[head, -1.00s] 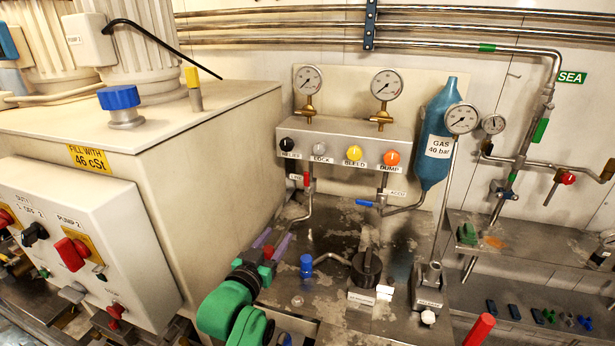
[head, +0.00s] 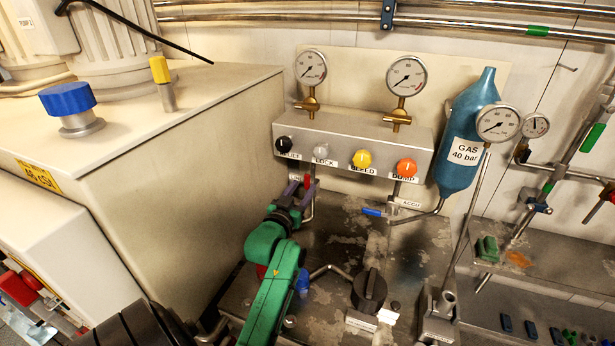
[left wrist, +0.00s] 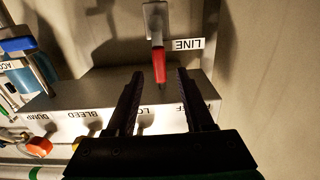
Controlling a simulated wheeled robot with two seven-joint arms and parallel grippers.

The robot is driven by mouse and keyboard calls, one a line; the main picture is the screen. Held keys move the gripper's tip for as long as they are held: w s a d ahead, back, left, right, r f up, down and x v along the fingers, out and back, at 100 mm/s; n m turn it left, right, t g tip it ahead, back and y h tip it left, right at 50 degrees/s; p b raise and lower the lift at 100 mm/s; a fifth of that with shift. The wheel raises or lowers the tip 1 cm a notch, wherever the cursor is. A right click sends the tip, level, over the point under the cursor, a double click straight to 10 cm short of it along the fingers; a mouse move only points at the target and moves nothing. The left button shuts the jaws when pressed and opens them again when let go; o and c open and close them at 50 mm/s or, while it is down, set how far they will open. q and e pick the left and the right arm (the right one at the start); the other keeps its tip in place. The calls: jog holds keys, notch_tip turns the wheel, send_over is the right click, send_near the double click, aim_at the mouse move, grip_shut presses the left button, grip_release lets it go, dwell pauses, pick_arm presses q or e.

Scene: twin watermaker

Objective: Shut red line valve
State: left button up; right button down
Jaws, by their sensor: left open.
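The red line valve lever (head: 308,180) sits on the pipe just under the left end of the grey valve block. In the left wrist view the red lever (left wrist: 158,60) hangs from a metal fitting beside a LINE label (left wrist: 188,45). My left gripper (head: 295,188) has reached up to the valve, its purplish fingers just left of the lever. In the left wrist view my gripper (left wrist: 158,76) is open, and the lever's end lies in line with the gap between the fingers. I cannot tell if they touch it. My right gripper is not in view.
The grey valve block (head: 345,142) with several coloured knobs stands just above my left gripper. A blue-handled valve (head: 373,211) and the blue gas bottle (head: 470,125) are to the right. A large beige cabinet (head: 190,180) closes off the left.

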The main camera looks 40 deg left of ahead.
aim_at(306, 182)
pick_arm(q)
jog(key=x, duration=0.4)
jog(key=shift+w+a, duration=0.1)
jog(key=shift+w, duration=0.15)
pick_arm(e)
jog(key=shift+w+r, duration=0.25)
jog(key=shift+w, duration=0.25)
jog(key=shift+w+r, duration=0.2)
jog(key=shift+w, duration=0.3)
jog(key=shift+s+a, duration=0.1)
pick_arm(q)
grip_shut()
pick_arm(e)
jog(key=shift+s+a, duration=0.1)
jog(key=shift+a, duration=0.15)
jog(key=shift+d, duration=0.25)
